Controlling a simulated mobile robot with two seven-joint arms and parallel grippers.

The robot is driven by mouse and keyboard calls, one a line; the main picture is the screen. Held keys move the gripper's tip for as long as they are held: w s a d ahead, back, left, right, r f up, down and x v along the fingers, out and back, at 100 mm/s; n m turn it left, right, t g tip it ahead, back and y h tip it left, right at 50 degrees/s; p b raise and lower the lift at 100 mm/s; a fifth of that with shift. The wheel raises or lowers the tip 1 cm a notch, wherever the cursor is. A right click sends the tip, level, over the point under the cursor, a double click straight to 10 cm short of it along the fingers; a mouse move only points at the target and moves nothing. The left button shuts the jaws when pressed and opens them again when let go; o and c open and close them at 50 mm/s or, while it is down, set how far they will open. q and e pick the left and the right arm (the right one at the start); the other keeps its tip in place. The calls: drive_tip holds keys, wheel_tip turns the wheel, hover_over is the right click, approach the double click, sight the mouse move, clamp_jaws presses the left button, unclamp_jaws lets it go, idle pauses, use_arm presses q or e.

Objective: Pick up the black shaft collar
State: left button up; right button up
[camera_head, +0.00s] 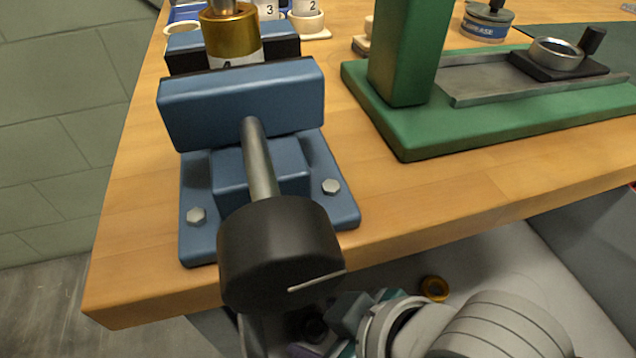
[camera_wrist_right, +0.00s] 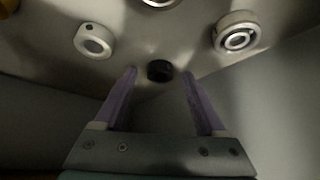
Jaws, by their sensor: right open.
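The black shaft collar (camera_wrist_right: 160,70) lies on the pale grey surface of a tank in the right wrist view. My right gripper (camera_wrist_right: 158,84) is open, with its two purple fingers pointing at the collar. The collar shows between the fingertips, one on each side, and seems a little beyond them; I cannot tell the exact gap. In the head view my right gripper (camera_head: 318,338) is low in the tank below the bench edge, partly hidden by the vise knob. A dark round thing beside it may be the collar. My left gripper is not in view.
Silver collars lie left (camera_wrist_right: 94,40) and right (camera_wrist_right: 238,34) of the black one. A brass ring (camera_head: 434,288) lies in the tank. The blue vise (camera_head: 240,105) with its black knob (camera_head: 275,250) overhangs the bench (camera_head: 420,205). A green press (camera_head: 430,130) stands right.

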clamp_jaws()
idle(0.6)
